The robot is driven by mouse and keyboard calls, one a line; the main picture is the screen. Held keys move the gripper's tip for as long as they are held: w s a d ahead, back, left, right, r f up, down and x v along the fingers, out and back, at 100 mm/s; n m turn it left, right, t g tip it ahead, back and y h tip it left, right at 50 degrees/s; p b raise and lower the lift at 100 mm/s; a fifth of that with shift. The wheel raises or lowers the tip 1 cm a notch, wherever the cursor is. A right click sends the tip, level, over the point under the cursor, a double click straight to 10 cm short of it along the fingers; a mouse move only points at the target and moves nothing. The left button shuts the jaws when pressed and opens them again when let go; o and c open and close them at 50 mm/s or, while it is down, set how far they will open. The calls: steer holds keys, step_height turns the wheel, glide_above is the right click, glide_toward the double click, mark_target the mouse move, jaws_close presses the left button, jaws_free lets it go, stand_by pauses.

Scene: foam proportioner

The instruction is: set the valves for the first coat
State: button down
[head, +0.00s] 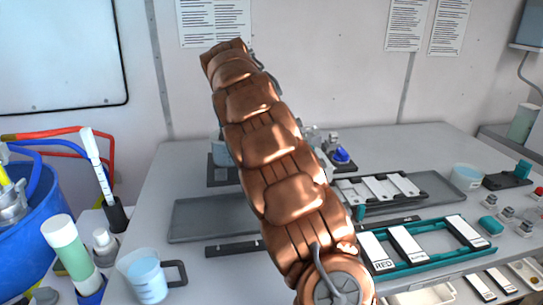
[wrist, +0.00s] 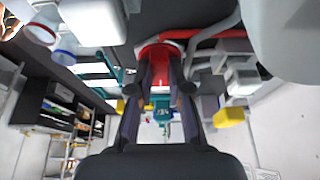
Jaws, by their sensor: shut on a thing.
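In the wrist view my gripper (wrist: 160,78) has its two dark fingers on either side of a red rounded part (wrist: 157,52), which looks like a valve knob. It is shut on this part, with grey pipes or fittings close by. In the head view my copper-coloured arm crosses the middle and hides the gripper and the red part. A blue valve knob (head: 342,155) sits on a grey fitting at the back of the bench, just right of my arm. The valve settings cannot be read.
A teal rack (head: 430,262) with white tags, one reading RED, lies at the bench's front right. A measuring jug (head: 148,278) stands front left. A blue bucket (head: 40,225) with hoses is at far left. A grey tray (head: 205,218) left of my arm is empty.

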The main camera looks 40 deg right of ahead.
stand_by(0.4)
steer(key=c, duration=1.1)
jaws_free()
steer(key=shift+s, duration=0.1)
